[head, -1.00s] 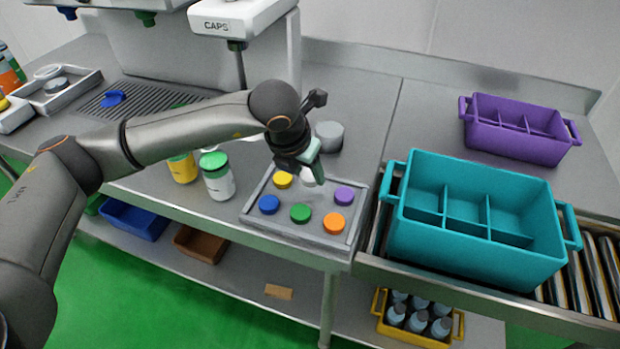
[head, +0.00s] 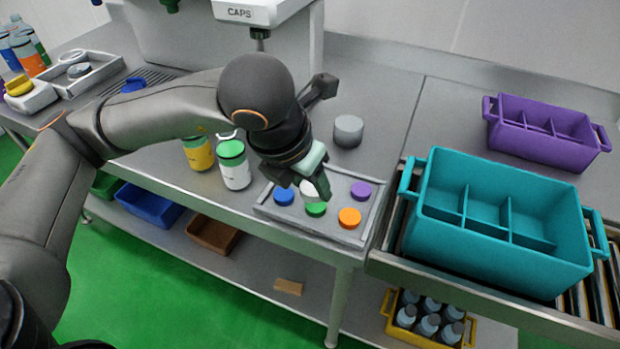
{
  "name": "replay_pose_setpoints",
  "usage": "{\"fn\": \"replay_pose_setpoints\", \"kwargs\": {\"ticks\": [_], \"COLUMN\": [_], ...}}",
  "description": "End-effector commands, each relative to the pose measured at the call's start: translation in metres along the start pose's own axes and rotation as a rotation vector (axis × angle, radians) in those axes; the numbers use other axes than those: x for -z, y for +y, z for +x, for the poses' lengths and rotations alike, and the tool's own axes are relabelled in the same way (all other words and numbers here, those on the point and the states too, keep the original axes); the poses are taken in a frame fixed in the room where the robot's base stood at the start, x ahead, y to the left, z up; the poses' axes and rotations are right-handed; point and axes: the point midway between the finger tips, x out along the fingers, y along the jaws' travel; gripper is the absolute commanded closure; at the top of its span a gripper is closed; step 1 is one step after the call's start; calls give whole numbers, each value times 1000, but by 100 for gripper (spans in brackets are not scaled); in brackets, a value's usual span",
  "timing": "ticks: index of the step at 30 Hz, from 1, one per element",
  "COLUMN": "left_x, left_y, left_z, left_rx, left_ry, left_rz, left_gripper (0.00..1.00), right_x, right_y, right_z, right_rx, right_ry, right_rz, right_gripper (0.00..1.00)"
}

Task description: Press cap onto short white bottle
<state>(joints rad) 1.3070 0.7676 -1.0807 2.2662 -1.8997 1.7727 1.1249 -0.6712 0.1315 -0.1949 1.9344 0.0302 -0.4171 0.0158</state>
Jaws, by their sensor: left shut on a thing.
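My left gripper (head: 316,186) is shut on a white cap (head: 309,191), low over the cap tray (head: 349,234). The gripper hides part of the white cap and the back left of the tray. A blue cap (head: 284,197), a green cap (head: 316,209), an orange cap (head: 349,218) and a purple cap (head: 361,190) are in the tray. A white bottle (head: 236,176) with a green top stands upright on the table, left of the gripper and apart from it. My right gripper is out of view.
A yellow bottle (head: 199,154) stands left of the white one. A grey cylinder (head: 348,131) stands behind the tray. A teal crate (head: 495,265) sits on the rollers at right, with a purple crate (head: 547,146) behind it. The CAPS machine (head: 258,12) overhangs the back.

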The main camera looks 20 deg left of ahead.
Motion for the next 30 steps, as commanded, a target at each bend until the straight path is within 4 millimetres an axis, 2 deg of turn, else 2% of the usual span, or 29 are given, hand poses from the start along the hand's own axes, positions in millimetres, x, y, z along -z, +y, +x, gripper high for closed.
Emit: {"fn": "replay_pose_setpoints", "kwargs": {"ticks": [5,11,30], "left_x": [0,5,27], "left_y": [1,7,27], "left_z": [1,10,41], "left_rx": [7,81,530], "left_ry": [0,3,1], "left_rz": [14,191,1258], "left_gripper": [100,100,100], "right_x": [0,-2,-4], "right_y": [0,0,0], "right_z": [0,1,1], "right_rx": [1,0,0], "right_ry": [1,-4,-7], "right_rz": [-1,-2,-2], "right_gripper": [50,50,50]}}
